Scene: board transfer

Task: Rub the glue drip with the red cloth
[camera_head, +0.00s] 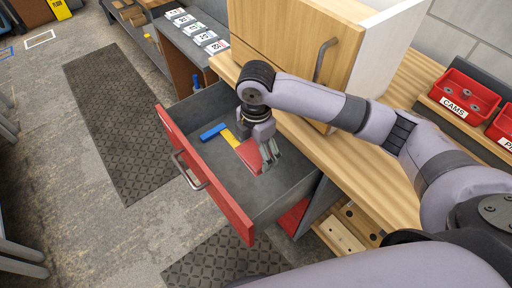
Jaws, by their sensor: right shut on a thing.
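My right gripper (271,158) reaches down into the open red-fronted drawer (210,183). It is shut on the red cloth (249,154), which shows beside and between its fingers, inside the drawer. I cannot tell whether the cloth touches the drawer floor. I cannot make out a glue drip in this view. My left gripper is not in view.
A blue piece (212,131) and a yellow piece (231,138) lie in the drawer, left of the cloth. A wooden cabinet (290,40) with a grey handle stands behind. Red bins (468,92) sit on the bench at right. The drawer's front floor is clear.

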